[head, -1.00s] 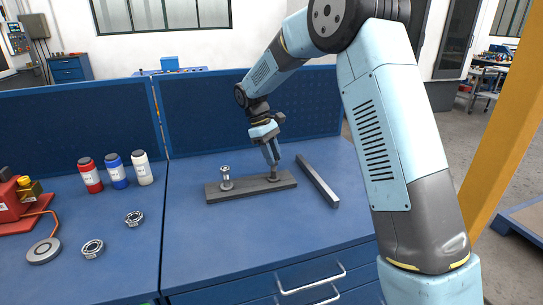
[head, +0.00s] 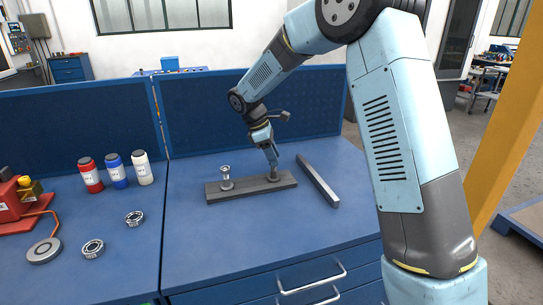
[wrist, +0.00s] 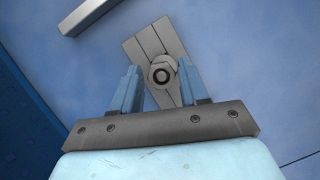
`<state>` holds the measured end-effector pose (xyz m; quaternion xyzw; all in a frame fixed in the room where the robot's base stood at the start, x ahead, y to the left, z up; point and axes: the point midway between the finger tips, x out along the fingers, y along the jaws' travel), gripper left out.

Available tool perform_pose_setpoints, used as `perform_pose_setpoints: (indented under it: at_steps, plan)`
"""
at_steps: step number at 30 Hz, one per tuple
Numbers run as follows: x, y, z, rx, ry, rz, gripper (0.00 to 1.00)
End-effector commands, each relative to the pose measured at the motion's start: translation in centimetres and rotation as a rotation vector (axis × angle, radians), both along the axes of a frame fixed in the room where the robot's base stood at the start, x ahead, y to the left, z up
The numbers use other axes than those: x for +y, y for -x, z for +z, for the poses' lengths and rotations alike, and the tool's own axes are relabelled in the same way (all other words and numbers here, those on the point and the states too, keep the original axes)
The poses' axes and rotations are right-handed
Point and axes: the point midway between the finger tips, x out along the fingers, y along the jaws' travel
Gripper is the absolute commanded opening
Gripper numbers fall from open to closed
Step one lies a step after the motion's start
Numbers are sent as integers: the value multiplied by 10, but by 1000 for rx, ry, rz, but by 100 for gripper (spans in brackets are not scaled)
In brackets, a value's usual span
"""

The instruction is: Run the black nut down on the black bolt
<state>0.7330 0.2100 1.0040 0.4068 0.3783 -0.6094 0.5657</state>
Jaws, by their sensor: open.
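A dark bar (head: 246,189) lies on the blue bench with a bolt standing near each end. My gripper (head: 273,163) points down over the right-hand bolt (head: 273,179), which it largely hides in the head view. In the wrist view my gripper (wrist: 159,66) is open, with one finger on each side of the bolt end (wrist: 161,75). That end shows as a dark ring inside a rounded grey piece; I cannot tell nut from base there. Whether the fingers touch it is unclear. The left bolt (head: 227,180) is bright and carries a nut near its top.
A loose grey bar (head: 318,181) lies right of the bolt bar. Two loose nuts (head: 134,218) (head: 93,248) and a round disc (head: 44,251) lie at left. Red, blue and white bottles (head: 117,171) stand behind them. The bench front is clear.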

Motion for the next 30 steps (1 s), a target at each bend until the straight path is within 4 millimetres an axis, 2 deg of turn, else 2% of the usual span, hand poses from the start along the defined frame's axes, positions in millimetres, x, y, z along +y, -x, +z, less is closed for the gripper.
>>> perform_pose_setpoints:
  at_steps: [15, 30]
  plan:
    - [-2, 3, 0, -2, 0, 732, 44]
    - [-4, 4, 0, 0, -2, 1309, 44]
